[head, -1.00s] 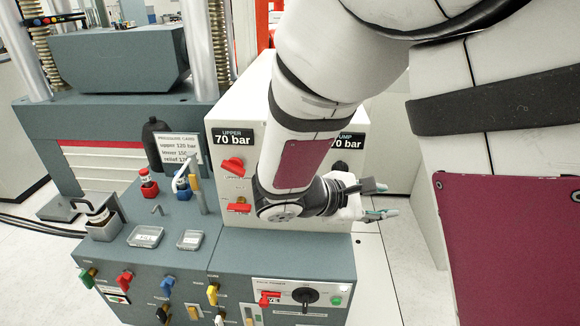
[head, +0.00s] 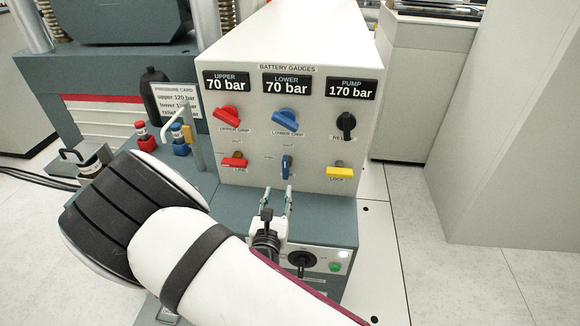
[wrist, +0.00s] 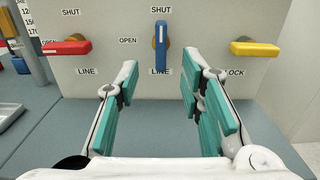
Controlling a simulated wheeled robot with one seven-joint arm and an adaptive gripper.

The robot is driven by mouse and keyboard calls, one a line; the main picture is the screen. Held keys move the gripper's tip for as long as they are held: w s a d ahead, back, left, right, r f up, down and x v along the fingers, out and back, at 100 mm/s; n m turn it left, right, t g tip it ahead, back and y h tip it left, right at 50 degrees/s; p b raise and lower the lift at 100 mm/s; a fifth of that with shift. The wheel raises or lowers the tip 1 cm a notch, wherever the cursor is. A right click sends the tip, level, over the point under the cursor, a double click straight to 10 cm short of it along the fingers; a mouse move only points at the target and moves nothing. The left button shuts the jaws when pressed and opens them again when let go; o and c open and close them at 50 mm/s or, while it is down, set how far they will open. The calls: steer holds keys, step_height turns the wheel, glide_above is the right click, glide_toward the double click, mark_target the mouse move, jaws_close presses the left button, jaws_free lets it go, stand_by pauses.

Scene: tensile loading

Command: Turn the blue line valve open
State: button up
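The blue line valve (head: 287,167) is a small lever on the front of the white gauge panel, under the larger blue lower grip knob (head: 287,121). In the wrist view the blue line valve (wrist: 161,52) stands vertical, with SHUT above it, OPEN to its left and LINE below. My gripper (head: 278,201) is open and empty, in front of and a little below the valve in the head view. In the wrist view the fingers of my gripper (wrist: 160,78) point at the panel, either side of the lever's line, apart from it.
The red line lever (wrist: 66,48) on the left and the yellow lock lever (wrist: 255,49) on the right both lie horizontal. Displays read upper 70, lower 70 and pump 170 bar. A grey deck (wrist: 160,115) lies below the gripper. A pressure card (head: 175,100) stands left.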

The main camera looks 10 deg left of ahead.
mark_target(285, 168)
steer(key=w, duration=0.4)
steer(key=w+b, duration=0.1)
steer(key=w, duration=0.3)
steer(key=w+b, duration=0.1)
steer(key=w, duration=0.4)
steer(key=shift+d, duration=0.25)
steer(key=shift+c, duration=0.2)
jaws_close()
